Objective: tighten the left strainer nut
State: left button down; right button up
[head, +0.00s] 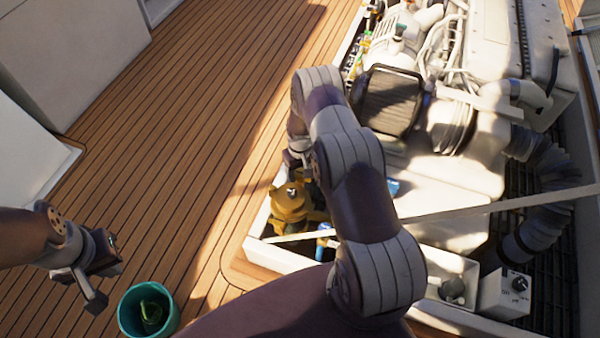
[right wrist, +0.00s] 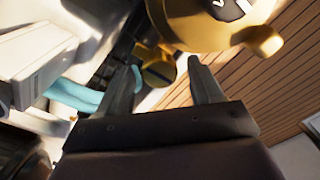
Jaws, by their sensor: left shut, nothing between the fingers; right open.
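A brass strainer (head: 290,203) stands in the near left corner of the open hatch in the head view. In the right wrist view its large brass body (right wrist: 205,18) fills the top, with a rounded lug (right wrist: 263,40) at its right. A smaller brass fitting (right wrist: 158,73) shows beyond and between the fingers of my right gripper (right wrist: 164,66), which is open and apart from it. I cannot tell which brass part is the left strainer nut. My right arm hides most of that gripper in the head view. My left gripper (head: 94,298) is shut and empty above the deck at far left.
A teal bucket (head: 130,325) with a green thing inside stands on the planked deck (head: 190,130). A pale bar (head: 480,207) crosses the hatch. The engine (head: 465,160) and a control box (head: 503,293) lie right. A light blue hose (right wrist: 75,94) runs left of the right gripper.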

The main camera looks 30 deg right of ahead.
jog(key=shift+f, duration=0.15)
jog(key=c, duration=1.1)
jog(key=shift+o, duration=0.2)
jog(key=shift+m, duration=0.3)
jog(key=m, duration=0.3)
jog(key=shift+m, duration=0.3)
jog(key=m, duration=0.4)
jog(key=shift+m+b, duration=0.3)
jog(key=m, duration=0.4)
jog(key=shift+m, duration=2.5)
